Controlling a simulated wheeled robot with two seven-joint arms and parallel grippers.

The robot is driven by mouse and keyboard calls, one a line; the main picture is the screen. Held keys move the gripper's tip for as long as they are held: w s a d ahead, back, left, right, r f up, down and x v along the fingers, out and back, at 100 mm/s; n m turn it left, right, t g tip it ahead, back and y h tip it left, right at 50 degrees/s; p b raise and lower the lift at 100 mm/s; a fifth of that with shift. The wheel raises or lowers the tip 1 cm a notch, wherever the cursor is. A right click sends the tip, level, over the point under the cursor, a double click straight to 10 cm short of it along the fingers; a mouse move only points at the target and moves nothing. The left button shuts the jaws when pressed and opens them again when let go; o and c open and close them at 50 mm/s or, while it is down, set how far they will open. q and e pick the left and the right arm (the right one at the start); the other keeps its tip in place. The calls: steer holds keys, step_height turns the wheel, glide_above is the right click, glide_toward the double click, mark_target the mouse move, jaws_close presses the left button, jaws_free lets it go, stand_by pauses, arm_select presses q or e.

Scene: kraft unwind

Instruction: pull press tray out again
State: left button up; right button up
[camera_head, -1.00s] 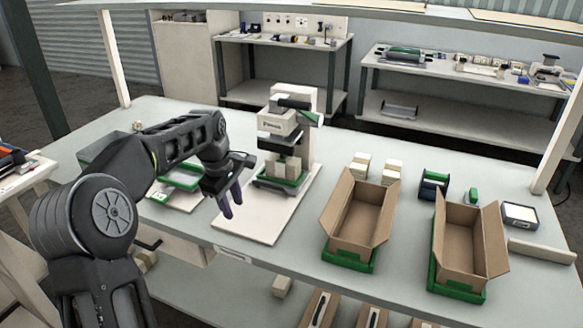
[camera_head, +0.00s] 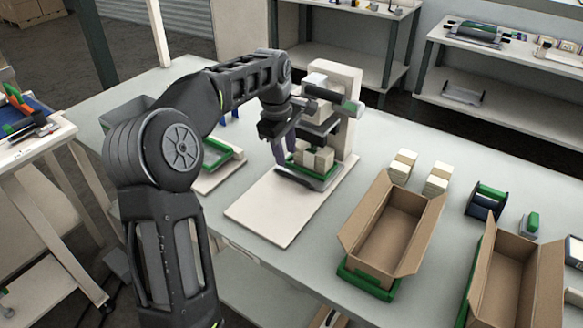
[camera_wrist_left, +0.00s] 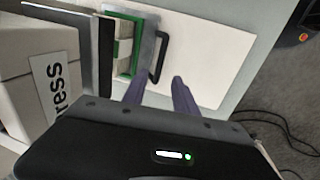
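The press (camera_head: 343,88) is a cream machine with a dark handle, standing on a white board (camera_head: 268,212). Its press tray (camera_head: 322,182), grey with a green frame and pale blocks on it, lies at the foot of the press, under the dark pressing plate. In the left wrist view the tray (camera_wrist_left: 145,45) has a dark loop handle (camera_wrist_left: 158,58) facing my gripper. My left gripper (camera_head: 284,152) is beside the tray's front left side. In the left wrist view its two purple fingers (camera_wrist_left: 158,90) are apart, just short of the handle, with nothing between them. My right gripper is out of view.
Two open cartons (camera_head: 378,252) (camera_head: 490,300) in green holders stand to the right. Small block stacks (camera_head: 402,166) and a dark blue-and-green holder (camera_head: 486,201) are behind them. A green-framed tray (camera_head: 215,157) lies left of the press. The white board's front is clear.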

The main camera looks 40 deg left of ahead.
mark_target(290, 175)
arm_select(q)
steer(key=shift+w+f+p, duration=0.2)
steer(key=shift+w+f, duration=0.05)
steer(key=shift+f, duration=1.05)
steer(key=shift+w+f+p, duration=0.15)
steer(key=shift+w+f, duration=0.15)
steer(key=shift+f, duration=1)
steer(key=shift+w+f+p, duration=0.2)
steer(key=shift+w+f, duration=0.05)
steer(key=shift+f, duration=1.05)
steer(key=shift+c, duration=0.5)
jaws_close()
